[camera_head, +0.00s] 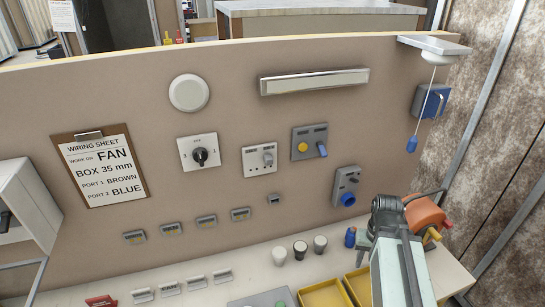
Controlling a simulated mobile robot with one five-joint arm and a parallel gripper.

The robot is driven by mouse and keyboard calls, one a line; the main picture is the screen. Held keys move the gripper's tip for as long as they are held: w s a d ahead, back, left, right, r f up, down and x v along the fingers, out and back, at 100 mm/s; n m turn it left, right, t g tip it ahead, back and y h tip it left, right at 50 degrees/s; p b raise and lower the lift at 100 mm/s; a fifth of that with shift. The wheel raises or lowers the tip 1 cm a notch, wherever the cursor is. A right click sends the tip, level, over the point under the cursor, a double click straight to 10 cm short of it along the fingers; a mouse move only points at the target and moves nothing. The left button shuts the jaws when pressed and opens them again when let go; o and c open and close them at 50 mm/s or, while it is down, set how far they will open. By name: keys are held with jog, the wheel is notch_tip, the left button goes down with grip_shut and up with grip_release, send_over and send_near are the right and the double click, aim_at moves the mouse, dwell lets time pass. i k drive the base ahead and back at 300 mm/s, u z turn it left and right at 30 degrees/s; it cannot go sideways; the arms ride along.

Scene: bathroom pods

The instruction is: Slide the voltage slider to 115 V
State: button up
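A white plate (259,158) with a small grey knob and openings is mounted on the beige panel, near its middle. It looks like a shaver socket and may carry the voltage slider, but its markings are too small to read. Which voltage is set cannot be told. I cannot make out my gripper's fingers.
A rotary switch (199,152) is left of the plate, and a grey box with a blue socket (347,186) is at lower right. A pull cord (424,105) hangs at the right. Yellow trays (324,294) and knobs stand on the bench below. An orange object (425,215) is beside my arm.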

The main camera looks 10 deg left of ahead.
aim_at(268, 158)
jog(key=u, duration=0.05)
jog(key=k, duration=1.3)
jog(key=u, duration=0.55)
jog(key=i, duration=0.95)
jog(key=u, duration=0.05)
